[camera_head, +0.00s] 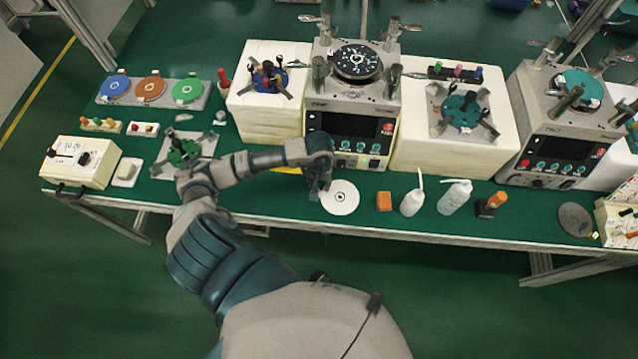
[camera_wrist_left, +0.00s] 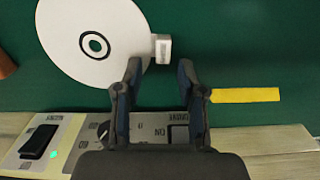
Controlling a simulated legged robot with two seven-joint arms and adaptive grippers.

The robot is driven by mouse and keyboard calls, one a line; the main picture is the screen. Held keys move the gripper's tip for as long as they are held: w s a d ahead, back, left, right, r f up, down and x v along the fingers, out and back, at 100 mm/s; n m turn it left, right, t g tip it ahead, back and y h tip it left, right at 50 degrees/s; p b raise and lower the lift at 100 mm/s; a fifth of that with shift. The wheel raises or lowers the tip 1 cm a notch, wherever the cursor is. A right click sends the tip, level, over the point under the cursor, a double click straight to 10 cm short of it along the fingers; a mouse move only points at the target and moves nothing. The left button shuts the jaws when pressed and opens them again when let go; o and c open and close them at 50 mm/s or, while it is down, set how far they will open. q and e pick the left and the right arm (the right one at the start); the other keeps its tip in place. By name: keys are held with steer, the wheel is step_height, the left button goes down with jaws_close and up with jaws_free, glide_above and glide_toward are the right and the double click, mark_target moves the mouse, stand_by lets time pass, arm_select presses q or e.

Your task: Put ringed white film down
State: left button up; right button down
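The ringed white film (camera_head: 340,197) is a flat white disc with a black ring around its centre hole. It lies on the green table in front of the middle machine. It also shows in the left wrist view (camera_wrist_left: 75,42), with a small pale tab (camera_wrist_left: 162,48) at its edge. My left gripper (camera_head: 318,192) is just left of the disc. In the left wrist view my left gripper (camera_wrist_left: 160,68) has its two fingers apart with nothing between them, and the tab is just past the fingertips. My right gripper is not in view.
The middle machine (camera_head: 350,128) stands close behind my gripper. An orange block (camera_head: 384,201), white bottles (camera_head: 412,201) and a dark grey disc (camera_head: 575,219) are to the right. A yellow strip (camera_wrist_left: 245,95) lies beside the gripper. Green table is bare just left of my gripper.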

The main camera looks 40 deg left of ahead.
arm_select(q)
step_height(320, 180, up, 11)
stand_by(0.3)
stand_by(0.5)
